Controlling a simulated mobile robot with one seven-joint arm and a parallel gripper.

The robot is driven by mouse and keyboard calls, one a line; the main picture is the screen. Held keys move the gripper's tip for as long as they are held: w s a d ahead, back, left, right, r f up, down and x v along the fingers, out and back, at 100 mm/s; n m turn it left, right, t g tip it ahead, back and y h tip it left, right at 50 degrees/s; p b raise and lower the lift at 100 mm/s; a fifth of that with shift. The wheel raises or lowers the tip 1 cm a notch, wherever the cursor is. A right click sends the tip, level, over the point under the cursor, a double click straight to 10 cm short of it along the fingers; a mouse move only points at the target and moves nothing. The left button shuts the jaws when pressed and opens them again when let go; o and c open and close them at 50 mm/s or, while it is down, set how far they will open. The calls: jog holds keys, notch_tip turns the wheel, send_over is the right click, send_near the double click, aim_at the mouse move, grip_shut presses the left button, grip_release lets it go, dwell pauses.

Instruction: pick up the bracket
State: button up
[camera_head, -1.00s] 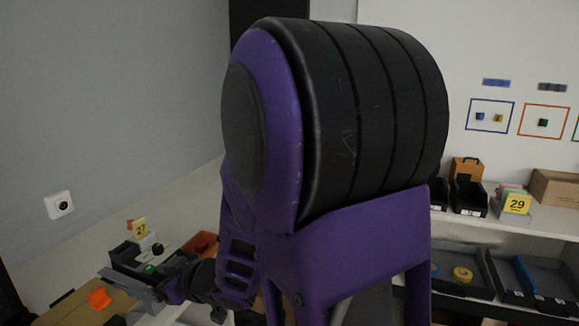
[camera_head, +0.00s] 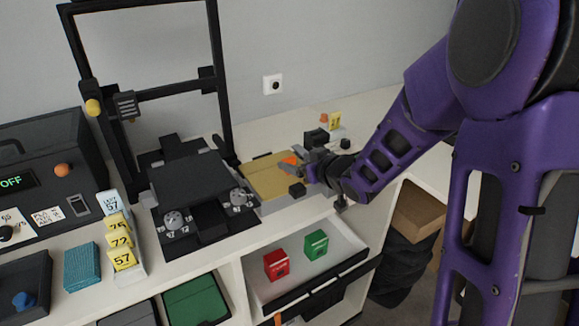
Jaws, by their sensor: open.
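A small orange piece (camera_head: 290,160), probably the bracket, lies on the tan board (camera_head: 262,182) at the middle of the counter. It is small and partly hidden by my gripper, so its shape is unclear. My gripper (camera_head: 301,174) is open at the right edge of the board, close beside the orange piece. I cannot tell whether they touch. Nothing shows held between the fingers.
A black-framed machine (camera_head: 192,185) stands left of the board. Behind my gripper are a dark holder (camera_head: 316,139) and a yellow tag (camera_head: 335,121). Below, an open drawer (camera_head: 345,252) holds a red box (camera_head: 277,264) and a green box (camera_head: 316,243).

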aim_at(288, 158)
jog(key=x, duration=0.5)
jog(key=shift+a+r, duration=0.1)
jog(key=shift+r, duration=0.05)
jog(key=shift+s, duration=0.1)
grip_shut()
